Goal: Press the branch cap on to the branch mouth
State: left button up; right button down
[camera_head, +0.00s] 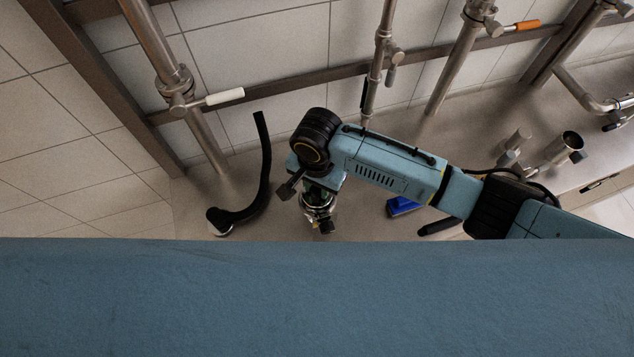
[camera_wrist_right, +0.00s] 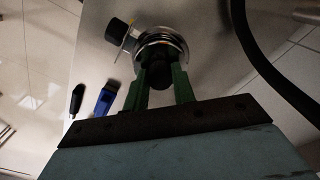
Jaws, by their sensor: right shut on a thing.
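My right gripper (camera_head: 318,190) points down over the steel counter in the head view. In the right wrist view its green fingers (camera_wrist_right: 162,84) are shut on a dark, round piece (camera_wrist_right: 160,77), which looks like the branch cap's grip. Just beyond the fingertips is a shiny round metal fitting with a ring (camera_wrist_right: 160,43); a black knob (camera_wrist_right: 116,28) sticks out from its side. The fitting also shows below the gripper in the head view (camera_head: 318,213). I cannot tell whether cap and branch mouth touch, because the fingers hide the join. My left gripper is out of view.
A black curved hose (camera_head: 264,175) lies left of the gripper. A blue tool (camera_head: 403,206) and a black handle (camera_head: 438,227) lie to its right. Upright steel pipes (camera_head: 382,45) stand behind. An open pipe stub (camera_head: 571,141) is at far right. A blue surface fills the foreground.

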jog(key=shift+f, duration=0.6)
jog(key=c, duration=1.1)
grip_release()
notch_tip(320, 180, up, 17)
jog(key=shift+r+p, duration=0.15)
jog(key=shift+p, duration=1.1)
